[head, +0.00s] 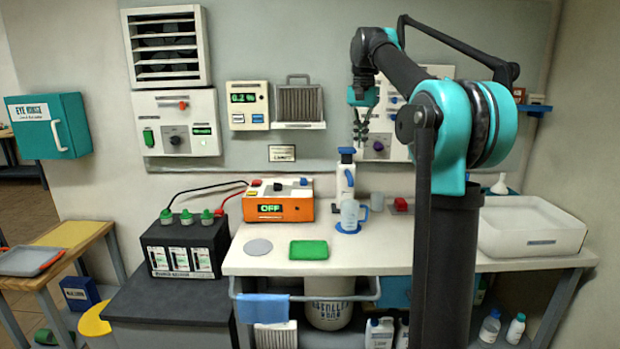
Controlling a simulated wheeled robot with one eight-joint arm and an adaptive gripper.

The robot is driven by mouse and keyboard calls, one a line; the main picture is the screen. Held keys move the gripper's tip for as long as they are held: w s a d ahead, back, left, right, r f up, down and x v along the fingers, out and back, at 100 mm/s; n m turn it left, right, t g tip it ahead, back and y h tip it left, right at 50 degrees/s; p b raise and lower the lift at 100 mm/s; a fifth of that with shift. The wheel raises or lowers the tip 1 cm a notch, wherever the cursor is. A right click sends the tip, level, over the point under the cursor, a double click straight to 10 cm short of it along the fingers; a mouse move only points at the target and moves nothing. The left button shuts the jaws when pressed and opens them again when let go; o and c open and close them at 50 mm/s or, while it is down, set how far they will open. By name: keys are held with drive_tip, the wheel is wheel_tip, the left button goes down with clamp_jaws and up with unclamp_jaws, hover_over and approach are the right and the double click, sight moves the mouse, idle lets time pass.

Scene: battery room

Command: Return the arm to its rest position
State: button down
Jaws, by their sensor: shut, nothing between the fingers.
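My arm rises at the right of the head view, with a dark column, teal joints and dark links. Its forearm reaches to the left and ends near the back wall. My gripper (361,128) hangs pointing down below the teal wrist, in front of a white wall panel (383,147). Its thin fingers are shut with nothing between them. It is above the bench (330,258), apart from the white and blue bottle (346,178) below it.
On the bench are an orange charger (278,202) reading OFF, a green pad (308,250), a grey disc (258,247), a clear jug (350,215) and a white tray (530,224). A black battery (182,250) stands left, with cables to the charger.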

drive_tip(key=s+d+f+n+t, duration=0.1)
drive_tip(key=s+f+n, duration=0.1)
drive_tip(key=s+f, duration=0.65)
drive_tip(key=s+d+f+n+t, duration=0.1)
drive_tip(key=s+d+f, duration=0.15)
drive_tip(key=f, duration=1.15)
drive_tip(key=s+f+n+t, duration=0.2)
drive_tip(key=s+f+n, duration=0.1)
drive_tip(key=s+f, duration=1.6)
drive_tip(key=shift+s+d, duration=0.3)
drive_tip(key=shift+s, duration=0.1)
